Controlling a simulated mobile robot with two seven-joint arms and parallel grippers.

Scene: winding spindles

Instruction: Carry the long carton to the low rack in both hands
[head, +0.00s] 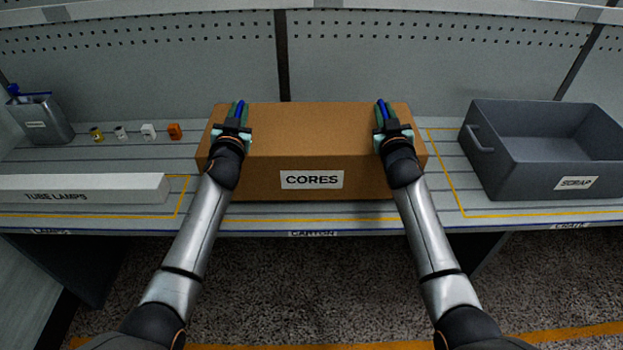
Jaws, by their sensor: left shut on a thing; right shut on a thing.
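The long brown carton (312,155) labelled CORES sits at the middle of the grey bench, above the label CARTON on the bench's front edge. My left gripper (238,112) is shut on the carton near its left end, and my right gripper (385,112) is shut on it near its right end. Both arms reach over the carton's front face from below. The fingers are at its top, and the exact grip is partly hidden. The carton looks level; I cannot tell whether it touches the bench. No low rack can be made out.
A white box (110,187) labelled TUBE LAMPS lies to the left on the bench (270,213). A grey crate (496,178) labelled SCRAP stands to the right. A metal canister (42,120) and several small items stand at the back left. A perforated panel (150,70) closes the back.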

